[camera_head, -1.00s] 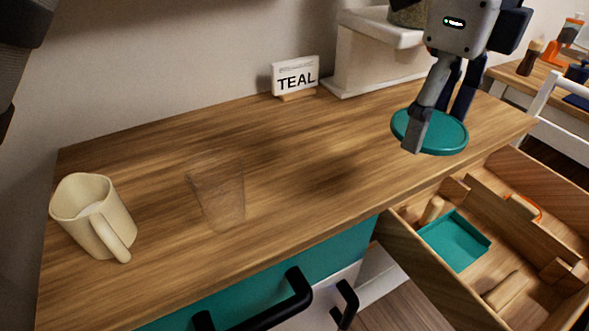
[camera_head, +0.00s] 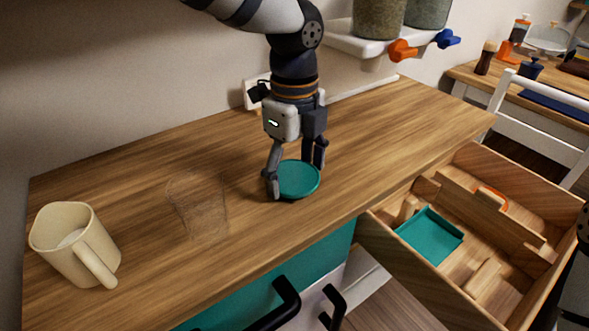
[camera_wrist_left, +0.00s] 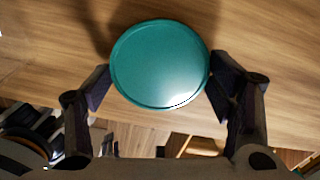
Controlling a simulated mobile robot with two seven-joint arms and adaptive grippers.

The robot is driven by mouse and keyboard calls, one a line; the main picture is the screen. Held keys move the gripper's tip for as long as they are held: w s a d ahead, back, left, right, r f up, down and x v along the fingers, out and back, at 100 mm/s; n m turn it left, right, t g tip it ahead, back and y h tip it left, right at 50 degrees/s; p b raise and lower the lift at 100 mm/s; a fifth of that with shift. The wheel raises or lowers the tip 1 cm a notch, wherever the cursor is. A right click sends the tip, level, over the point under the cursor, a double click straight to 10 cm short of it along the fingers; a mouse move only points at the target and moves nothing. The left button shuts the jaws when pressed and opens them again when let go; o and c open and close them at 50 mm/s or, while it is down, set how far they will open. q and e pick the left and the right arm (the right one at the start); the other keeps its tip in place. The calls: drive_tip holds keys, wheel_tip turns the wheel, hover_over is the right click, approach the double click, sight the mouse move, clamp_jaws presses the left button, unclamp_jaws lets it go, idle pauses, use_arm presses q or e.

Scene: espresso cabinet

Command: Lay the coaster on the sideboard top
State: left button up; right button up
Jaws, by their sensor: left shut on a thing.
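The teal round coaster (camera_head: 298,179) is level at the sideboard top, between the fingers of my left gripper (camera_head: 294,172). The gripper points down and is shut on the coaster's rim from two sides. In the left wrist view the coaster (camera_wrist_left: 160,64) fills the space between both fingertips (camera_wrist_left: 160,80), with wood behind it. I cannot tell whether its underside touches the wood. The sideboard top (camera_head: 400,135) is brown wood. My right gripper is not clearly in view; only a dark piece shows at the right edge.
A cream mug (camera_head: 72,243) and a clear glass (camera_head: 198,207) stand to the left on the top. An open drawer (camera_head: 480,235) at the right holds a teal tray (camera_head: 430,236). The right part of the top is clear.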

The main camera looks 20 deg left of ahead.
sight(295, 177)
use_arm(q)
drive_tip(key=shift+d+f, duration=0.1)
drive_tip(key=shift+f, duration=0.05)
drive_tip(key=shift+f, duration=0.1)
drive_tip(key=o, duration=1.2)
drive_tip(key=shift+f, duration=0.1)
wheel_tip(295, 177, up, 12)
drive_tip(key=shift+r, duration=0.2)
